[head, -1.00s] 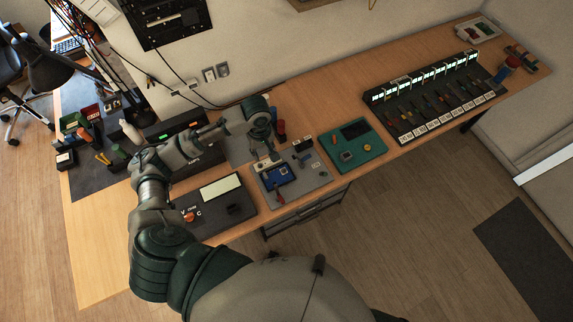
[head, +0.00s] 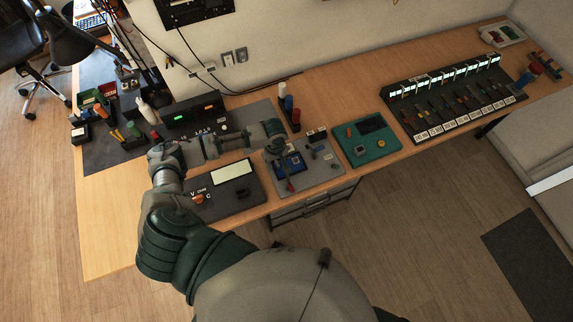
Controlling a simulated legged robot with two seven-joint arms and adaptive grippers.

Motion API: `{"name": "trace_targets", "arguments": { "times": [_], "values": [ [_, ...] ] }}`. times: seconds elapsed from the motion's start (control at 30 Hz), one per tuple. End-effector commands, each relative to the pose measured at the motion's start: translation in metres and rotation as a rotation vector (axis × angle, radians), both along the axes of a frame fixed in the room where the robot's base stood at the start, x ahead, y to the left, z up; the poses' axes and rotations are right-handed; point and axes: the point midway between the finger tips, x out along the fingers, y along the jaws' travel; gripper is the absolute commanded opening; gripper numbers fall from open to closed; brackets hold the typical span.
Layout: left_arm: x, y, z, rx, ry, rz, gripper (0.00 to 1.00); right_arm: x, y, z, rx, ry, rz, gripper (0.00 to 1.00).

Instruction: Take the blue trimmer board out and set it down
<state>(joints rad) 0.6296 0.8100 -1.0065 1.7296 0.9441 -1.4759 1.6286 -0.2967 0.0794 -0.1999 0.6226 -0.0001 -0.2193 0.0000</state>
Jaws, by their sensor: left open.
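The blue trimmer board (head: 292,161) lies on a grey mat (head: 318,175) near the middle of the bench. My left gripper (head: 283,157) is above the board's left part, coming in from the left, and hides some of it. It is open; whether its fingers touch the board is too small to tell. A small red-tipped item (head: 290,184) shows at the board's front edge. My right gripper is not in view.
A green board (head: 368,143) lies right of the grey mat. A dark device with a pale screen (head: 232,172) is at the left. A black rack (head: 452,100) stands further right. Bare wood (head: 120,225) is free at front left.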

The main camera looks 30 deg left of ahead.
Motion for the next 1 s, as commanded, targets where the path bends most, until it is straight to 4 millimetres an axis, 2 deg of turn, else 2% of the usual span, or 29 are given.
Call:
{"name": "trace_targets", "arguments": {
  "times": [0.1, 0.33, 0.37, 0.5, 0.53, 0.87, 1.0],
  "values": [
    [0.000, -0.001, -0.011, 0.000, 0.000, -0.001, 0.42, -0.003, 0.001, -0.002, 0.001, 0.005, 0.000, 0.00],
    [-0.001, -0.001, -0.012, 0.001, -0.001, -0.001, 0.42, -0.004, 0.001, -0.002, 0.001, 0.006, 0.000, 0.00],
    [-0.001, -0.001, -0.012, 0.001, -0.001, -0.001, 0.37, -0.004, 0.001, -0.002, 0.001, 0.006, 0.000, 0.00],
    [0.000, 0.000, -0.012, -0.001, -0.001, 0.000, 0.02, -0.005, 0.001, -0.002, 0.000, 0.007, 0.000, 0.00],
    [0.000, 0.000, -0.012, -0.001, -0.001, 0.000, 0.00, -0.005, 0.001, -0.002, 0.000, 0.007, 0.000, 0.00],
    [0.000, 0.000, -0.011, 0.000, 0.000, 0.000, 0.00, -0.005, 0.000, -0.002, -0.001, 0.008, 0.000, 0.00],
    [0.001, 0.000, 0.000, -0.002, -0.004, 0.000, 0.00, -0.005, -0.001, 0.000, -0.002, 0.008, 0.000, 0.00]
  ]
}}
